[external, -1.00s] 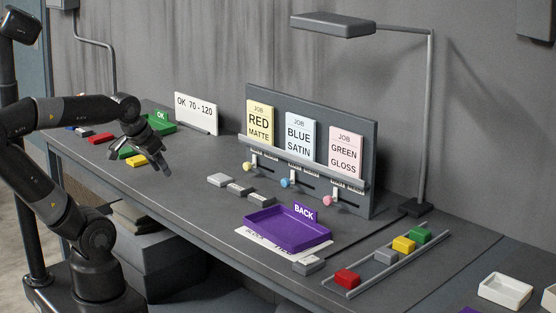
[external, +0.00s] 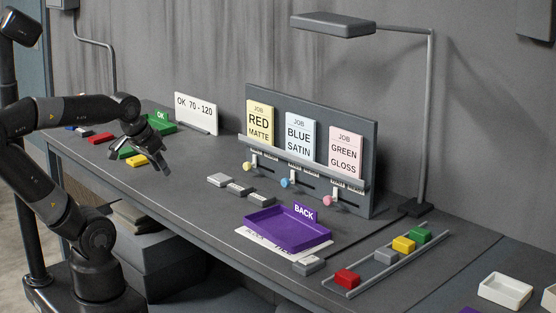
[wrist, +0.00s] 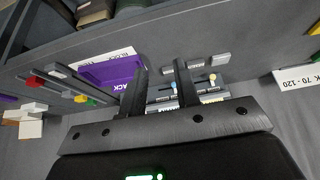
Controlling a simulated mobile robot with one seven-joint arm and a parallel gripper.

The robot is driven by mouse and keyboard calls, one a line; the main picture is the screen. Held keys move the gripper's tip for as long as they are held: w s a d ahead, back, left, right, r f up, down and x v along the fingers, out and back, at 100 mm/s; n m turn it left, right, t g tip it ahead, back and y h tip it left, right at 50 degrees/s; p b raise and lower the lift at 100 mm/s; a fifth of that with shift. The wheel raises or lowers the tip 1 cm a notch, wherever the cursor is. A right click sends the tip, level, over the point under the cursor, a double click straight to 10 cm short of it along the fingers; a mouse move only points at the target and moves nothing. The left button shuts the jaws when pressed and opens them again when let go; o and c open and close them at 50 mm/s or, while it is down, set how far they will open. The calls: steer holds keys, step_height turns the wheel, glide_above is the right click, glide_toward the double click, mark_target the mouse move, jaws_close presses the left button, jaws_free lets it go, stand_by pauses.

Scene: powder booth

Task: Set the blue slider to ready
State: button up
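The blue slider has a round light-blue knob (external: 285,183) on a dark slotted board (external: 367,150), below the BLUE SATIN card (external: 300,136). A yellow knob (external: 247,167) is left of it and a pink knob (external: 328,200) right of it. The ready mark is too small to read. My gripper (external: 161,169) is open and empty, pointing down above the bench, well left of the board. In the wrist view my gripper (wrist: 160,68) shows two fingers apart with nothing between them; the right finger partly covers the slider row.
A purple BACK tray (external: 287,230) and several small grey blocks (external: 238,188) lie in front of the board. A lamp post (external: 426,120) stands right of it. A green OK tray (external: 160,122) and white sign (external: 196,113) are behind my gripper. Bench between gripper and board is largely clear.

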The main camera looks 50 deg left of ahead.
steer(key=shift+w+r, duration=0.2)
steer(key=shift+w, duration=0.05)
steer(key=shift+c, duration=0.7)
steer(key=shift+g, duration=0.3)
steer(key=w+r, duration=0.1)
steer(key=w, duration=0.2)
steer(key=w+r, duration=0.1)
steer(key=w, duration=0.1)
steer(key=w+r, duration=0.2)
steer(key=w, duration=0.1)
steer(key=shift+w, duration=0.35)
jaws_close()
steer(key=w+a+f, duration=0.1)
steer(key=w+f, duration=0.1)
steer(key=w, duration=0.8)
steer(key=w+a+f+g+h, duration=0.1)
steer(key=w+a, duration=0.1)
steer(key=w, duration=0.9)
steer(key=w+a+f+h, duration=0.1)
steer(key=w+a+f, duration=0.1)
steer(key=w, duration=0.9)
steer(key=shift+f+g, duration=0.3)
steer(key=shift+f, duration=0.05)
steer(key=shift+w, duration=0.1)
